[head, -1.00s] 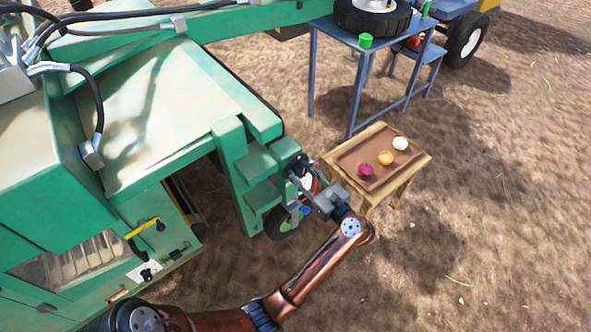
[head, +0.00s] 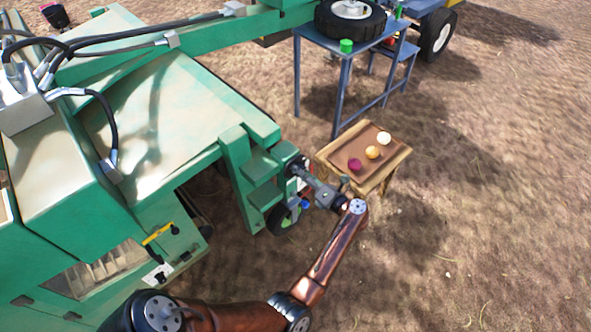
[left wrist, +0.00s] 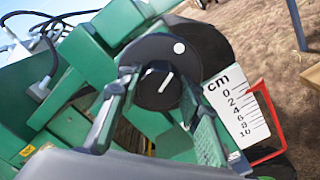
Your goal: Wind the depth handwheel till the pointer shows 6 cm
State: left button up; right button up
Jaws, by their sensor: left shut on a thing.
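The black depth handwheel (left wrist: 155,88) is on the green machine, with a white dot near its upper right rim. In the head view it is small (head: 294,166) and partly hidden by my gripper. My left gripper (left wrist: 160,82) is shut on the handwheel, a finger on either side; it also shows in the head view (head: 306,172). Right of it is a white cm scale (left wrist: 237,108) marked 0 to 10. A red pointer bracket (left wrist: 266,108) stands along its right edge; I cannot tell its exact reading. My right gripper is not in view.
A wooden stand (head: 327,155) holding three onions is just right of my left gripper. A blue table (head: 311,40) with a tyre stands behind. The green machine (head: 165,100) fills the left. Bare ground lies open at right.

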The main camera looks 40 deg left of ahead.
pick_arm(q)
jog(key=shift+w+r+m, duration=0.1)
jog(key=shift+r+m, duration=0.1)
jog(key=shift+m, duration=0.3)
jog(key=m+p, duration=0.2)
jog(key=m, duration=0.2)
jog(key=shift+p, duration=0.3)
jog(key=shift+f+m+p, duration=0.15)
jog(key=shift+m+p, duration=0.15)
jog(key=shift+m, duration=0.6)
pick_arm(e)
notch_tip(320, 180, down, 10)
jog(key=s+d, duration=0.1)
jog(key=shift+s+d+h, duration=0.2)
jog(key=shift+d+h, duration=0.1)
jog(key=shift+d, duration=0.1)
pick_arm(q)
jog(key=o, duration=1.2)
jog(key=shift+c, duration=0.2)
jog(key=s+d, duration=0.1)
jog(key=d, duration=1.1)
jog(key=shift+f, duration=0.1)
